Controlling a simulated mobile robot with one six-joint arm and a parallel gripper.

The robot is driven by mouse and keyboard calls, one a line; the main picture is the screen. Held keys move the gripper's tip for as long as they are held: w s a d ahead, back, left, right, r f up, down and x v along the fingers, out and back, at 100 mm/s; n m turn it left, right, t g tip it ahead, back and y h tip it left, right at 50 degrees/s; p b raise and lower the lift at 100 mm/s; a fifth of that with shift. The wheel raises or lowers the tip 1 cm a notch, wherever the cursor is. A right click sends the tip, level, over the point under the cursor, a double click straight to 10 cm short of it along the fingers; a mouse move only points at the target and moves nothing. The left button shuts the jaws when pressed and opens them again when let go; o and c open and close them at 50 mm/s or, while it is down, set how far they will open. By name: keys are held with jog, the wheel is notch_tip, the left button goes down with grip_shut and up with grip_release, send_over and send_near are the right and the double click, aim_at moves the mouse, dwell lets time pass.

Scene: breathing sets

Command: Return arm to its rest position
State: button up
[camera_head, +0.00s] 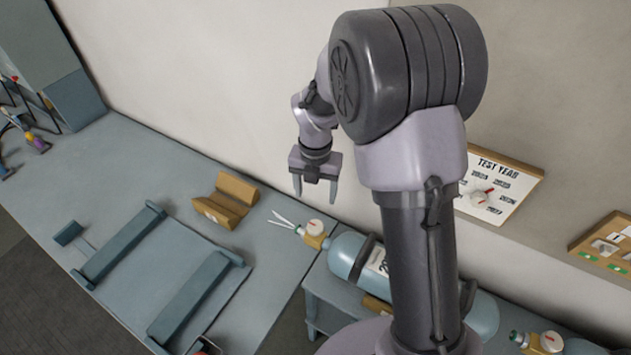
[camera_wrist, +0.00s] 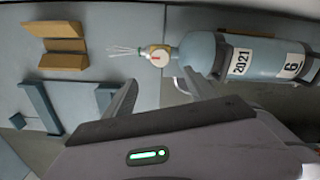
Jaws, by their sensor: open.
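My gripper (camera_head: 315,188) hangs from my raised arm with its fingers pointing down, above the back part of the workbench. Its two fingers are apart and nothing is between them. In the wrist view my gripper (camera_wrist: 150,97) also shows open and empty. A blue-grey cylinder (camera_head: 345,254) lies on its side below and to the right of the gripper, apart from it. In the wrist view the cylinder (camera_wrist: 205,52) carries labels reading 2021 and 6. Its brass valve (camera_head: 314,232) has a round dial and thin pale prongs pointing left. My arm hides part of the cylinder.
A wooden V-shaped block (camera_head: 226,200) stands on the workbench (camera_head: 125,165), left of the valve. Blue-grey rails (camera_head: 122,244) lie at the front. A TEST YEAR board (camera_head: 497,187) is on the wall at right. Another valve (camera_head: 540,342) shows at lower right.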

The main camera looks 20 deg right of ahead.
notch_tip(320, 180, up, 3)
jog(key=shift+f, duration=0.15)
dwell(0.3)
jog(key=s+a+f+m+t+y+b, duration=0.1)
jog(key=s+f+m+t+b, duration=0.1)
jog(key=s+m+b, duration=0.9)
jog(key=s+a+f+m+t+y+b, duration=0.1)
jog(key=s+m+b, duration=1)
jog(key=m, duration=1.2)
jog(key=a+f+t+b, duration=0.1)
jog(key=t, duration=0.1)
jog(key=shift+s+a+f+m+t, duration=0.15)
jog(key=shift+f+m+t, duration=0.15)
jog(key=shift+f+t, duration=0.1)
